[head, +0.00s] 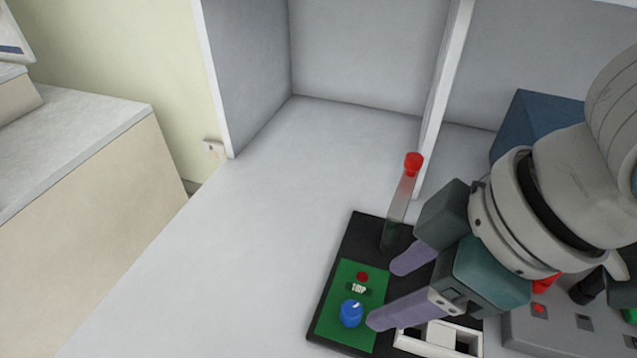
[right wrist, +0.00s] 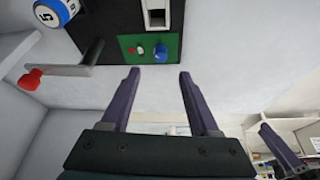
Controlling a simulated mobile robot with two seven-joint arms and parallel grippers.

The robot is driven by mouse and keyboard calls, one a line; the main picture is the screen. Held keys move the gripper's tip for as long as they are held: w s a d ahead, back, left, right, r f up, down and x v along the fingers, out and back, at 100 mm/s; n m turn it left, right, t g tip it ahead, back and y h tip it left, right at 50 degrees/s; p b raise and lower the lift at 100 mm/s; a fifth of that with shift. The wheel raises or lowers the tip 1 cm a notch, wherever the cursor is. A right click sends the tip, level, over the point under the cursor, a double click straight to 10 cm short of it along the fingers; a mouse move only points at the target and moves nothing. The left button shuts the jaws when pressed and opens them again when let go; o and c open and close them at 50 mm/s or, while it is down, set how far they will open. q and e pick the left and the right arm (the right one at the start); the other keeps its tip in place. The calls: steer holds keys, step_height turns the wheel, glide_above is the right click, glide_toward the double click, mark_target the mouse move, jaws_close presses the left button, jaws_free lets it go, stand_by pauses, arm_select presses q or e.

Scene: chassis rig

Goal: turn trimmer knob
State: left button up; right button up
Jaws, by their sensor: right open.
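The blue trimmer knob (head: 351,313) stands on a green board (head: 336,327) on the black base plate (head: 346,245), near the table's front. The knob also shows in the right wrist view (right wrist: 160,51), ahead of the fingers. My right gripper (head: 388,292) is open, its two purple fingers apart with nothing between them. One fingertip is close to the knob in the head view; I cannot tell whether they touch. In the right wrist view the gripper (right wrist: 158,76) points at the board.
A lever with a red end (head: 413,163) rises from the base plate behind the board. A white rocker part (head: 440,338) lies right of it. A grey panel (head: 570,325) stands at right, a blue box (head: 535,125) behind. The table left of the plate is clear.

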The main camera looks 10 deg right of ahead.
mark_target(353, 310)
steer(key=b+x, duration=0.2)
steer(key=x, duration=0.6)
steer(key=shift+w+a+f+b, duration=0.1)
steer(key=shift+a+f+b, duration=0.05)
steer(key=shift+f+b, duration=0.2)
steer(key=shift+r, duration=0.1)
jaws_close()
